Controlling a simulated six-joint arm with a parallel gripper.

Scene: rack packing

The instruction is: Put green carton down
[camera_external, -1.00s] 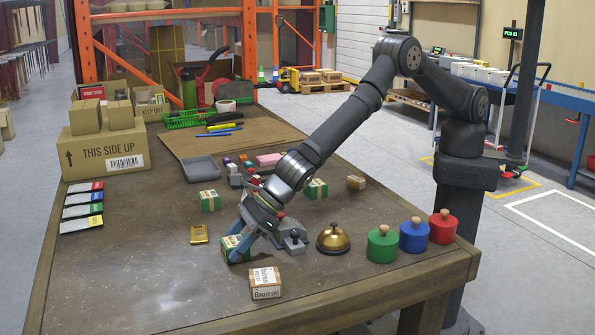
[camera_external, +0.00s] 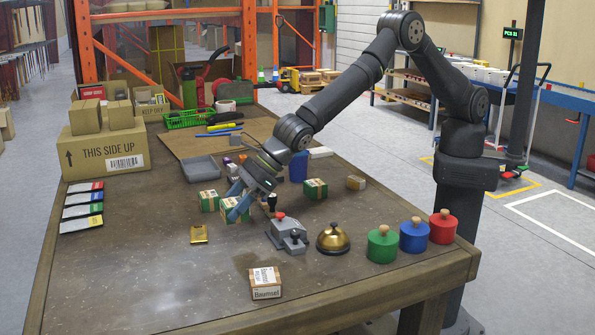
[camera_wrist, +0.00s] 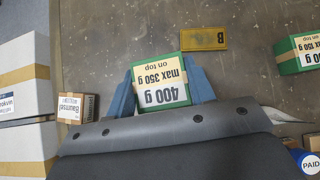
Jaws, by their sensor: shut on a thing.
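My gripper (camera_external: 240,203) is shut on a green carton (camera_external: 235,213) with a tan band. In the wrist view the held carton (camera_wrist: 160,80) sits between my two blue fingers, its label reading "400 g" and "max 350 g on top". It appears to be held above the table, with a dark shadow patch below it. A second green carton (camera_external: 208,201) stands just left of it, and shows at the right of the wrist view (camera_wrist: 299,53). A third green carton (camera_external: 315,189) stands further right.
A gold plate (camera_external: 199,234) lies left of a grey device (camera_external: 288,237) and a brass bell (camera_external: 333,239). A Baumsel carton (camera_external: 265,283) stands at the front. Knobbed weights, including a green one (camera_external: 382,245), line the right edge. The front left table is clear.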

